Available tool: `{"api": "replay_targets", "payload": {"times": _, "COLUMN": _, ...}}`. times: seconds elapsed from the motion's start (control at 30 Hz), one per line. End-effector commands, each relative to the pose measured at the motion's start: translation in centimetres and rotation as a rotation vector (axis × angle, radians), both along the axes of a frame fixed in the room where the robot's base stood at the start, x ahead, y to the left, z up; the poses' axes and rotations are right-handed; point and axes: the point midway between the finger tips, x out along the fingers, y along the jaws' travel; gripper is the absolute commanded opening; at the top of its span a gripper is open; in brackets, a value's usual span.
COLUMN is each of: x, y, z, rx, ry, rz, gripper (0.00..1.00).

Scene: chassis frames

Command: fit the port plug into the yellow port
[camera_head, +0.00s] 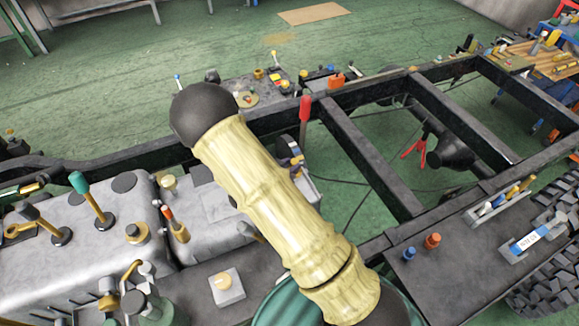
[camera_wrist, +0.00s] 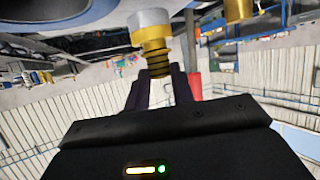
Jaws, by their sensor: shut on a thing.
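In the wrist view my gripper (camera_wrist: 160,78) is shut on the ribbed, brass-coloured end of a slim part, which I take for the port plug (camera_wrist: 157,62). A yellow collar (camera_wrist: 153,38) and a grey-white cylinder (camera_wrist: 148,18) stand in line just beyond the ribbed end. I cannot tell whether they belong to the plug or to a port. In the head view my arm covers the middle, and the gripper and plug cannot be made out. Which fitting is the yellow port is unclear there.
In the head view a grey engine block (camera_head: 60,225) with several levers stands at left. A black chassis frame (camera_head: 370,160) crosses the scene, with a red-handled lever (camera_head: 304,115) near it. A pale block with a yellowish knob (camera_head: 226,285) sits low. Green floor (camera_head: 220,40) is free behind.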

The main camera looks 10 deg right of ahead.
Motion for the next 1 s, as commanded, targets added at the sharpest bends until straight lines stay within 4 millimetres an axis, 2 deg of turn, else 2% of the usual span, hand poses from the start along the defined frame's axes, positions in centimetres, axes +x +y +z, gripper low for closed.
{"api": "replay_targets", "payload": {"times": 0.07, "x": 0.01, "y": -0.01, "z": -0.6, "rx": -0.001, "ry": 0.001, "rz": 0.0, "gripper": 0.0}}
{"api": "replay_targets", "payload": {"times": 0.47, "x": 0.01, "y": 0.0, "z": -1.08, "rx": 0.001, "ry": -0.001, "rz": 0.0, "gripper": 0.0}}
{"api": "replay_targets", "payload": {"times": 0.5, "x": 0.01, "y": 0.01, "z": -1.0, "rx": 0.001, "ry": -0.001, "rz": 0.001, "gripper": 0.3}}
{"api": "replay_targets", "payload": {"times": 0.6, "x": 0.01, "y": 0.02, "z": -0.97, "rx": 0.001, "ry": -0.001, "rz": 0.001, "gripper": 0.46}}
{"api": "replay_targets", "payload": {"times": 1.0, "x": -0.14, "y": 0.25, "z": -0.53, "rx": 0.001, "ry": 0.0, "rz": 0.002, "gripper": 0.46}}
